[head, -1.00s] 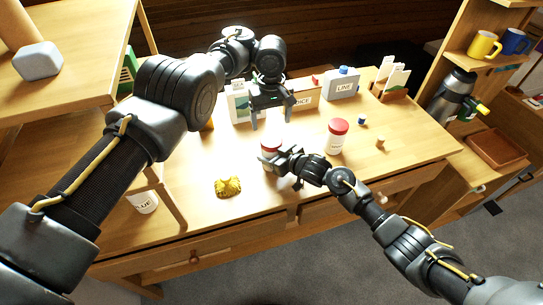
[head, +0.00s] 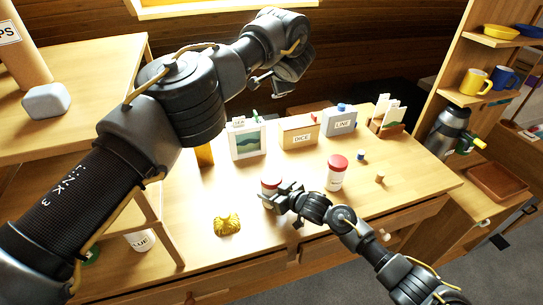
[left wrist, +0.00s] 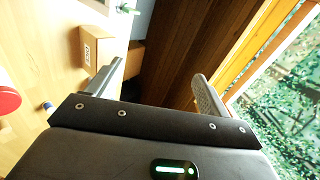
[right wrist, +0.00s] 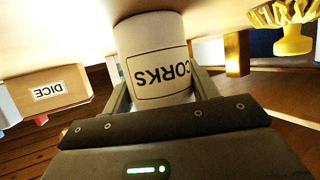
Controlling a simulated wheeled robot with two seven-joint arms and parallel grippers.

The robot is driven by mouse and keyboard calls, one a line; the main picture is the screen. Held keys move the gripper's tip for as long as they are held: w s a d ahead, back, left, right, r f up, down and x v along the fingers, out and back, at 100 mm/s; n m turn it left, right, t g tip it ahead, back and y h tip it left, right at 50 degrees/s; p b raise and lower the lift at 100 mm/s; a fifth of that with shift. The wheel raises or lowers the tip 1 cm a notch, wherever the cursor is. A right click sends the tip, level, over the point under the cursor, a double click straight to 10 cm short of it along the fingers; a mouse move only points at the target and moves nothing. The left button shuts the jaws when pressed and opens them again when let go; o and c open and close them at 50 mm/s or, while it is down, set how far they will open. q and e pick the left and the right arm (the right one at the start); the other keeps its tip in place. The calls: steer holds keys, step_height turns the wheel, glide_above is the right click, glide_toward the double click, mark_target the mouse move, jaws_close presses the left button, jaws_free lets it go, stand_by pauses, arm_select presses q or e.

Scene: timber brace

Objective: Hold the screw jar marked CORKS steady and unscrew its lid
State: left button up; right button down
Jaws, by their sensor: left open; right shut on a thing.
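The jar marked CORKS (right wrist: 155,50) fills the middle of the right wrist view, where it appears upside down. In the head view the white jar (head: 267,196) stands on the desk with its red lid (head: 270,184) on top. My right gripper (head: 280,200) is shut on the jar's body from the front right and partly hides it.
A second red-lidded jar (head: 336,175) stands to the right. A picture frame (head: 247,140), a DICE box (head: 300,132) and a LINE box (head: 341,120) stand along the back. The desk's right front is mostly clear.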

arm_select(q)
steer(key=d+m+h, duration=0.1)
steer(key=d+m, duration=0.1)
steer(key=m, duration=0.6)
steer(key=n+g+h, duration=0.2)
steer(key=n+g, duration=0.8)
steer(key=n, duration=2.2)
glide_above(271, 177)
steer(key=f, duration=1.7)
steer(key=shift+w+a+f, duration=0.1)
steer(key=shift+w+f, duration=0.2)
steer(key=shift+w, duration=0.05)
steer(key=shift+s+m+g, duration=0.3)
steer(key=shift+s+m, duration=0.1)
steer(key=shift+m, duration=0.9)
steer(key=shift+f, duration=4)
